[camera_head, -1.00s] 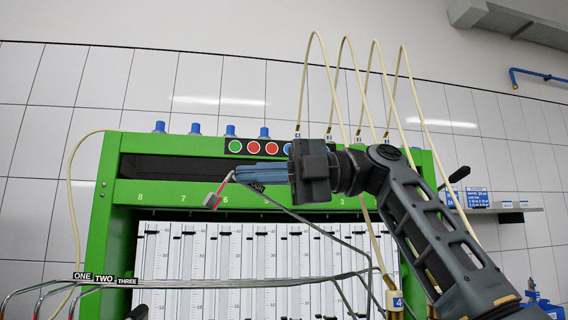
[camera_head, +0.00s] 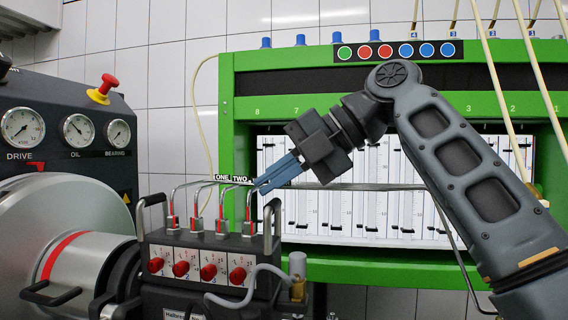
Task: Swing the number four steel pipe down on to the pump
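The pump (camera_head: 205,265) is a dark block at the lower middle, with several red knobs and a row of outlets on top. Thin bent steel pipes come down to the outlets and end in red and grey fittings. The number four steel pipe (camera_head: 250,212) is the rightmost, with its end down at the rightmost outlet. I cannot tell whether its end is fully seated. My gripper (camera_head: 257,187) is just above this end, with its blue fingers close together at the pipe's bend. They appear shut on it, though the contact is small and partly hidden.
A grey hose (camera_head: 258,280) crosses the pump's front. The green testbench frame (camera_head: 228,120) with glass tubes stands behind, and a gauge panel (camera_head: 62,125) with a red stop button is at left.

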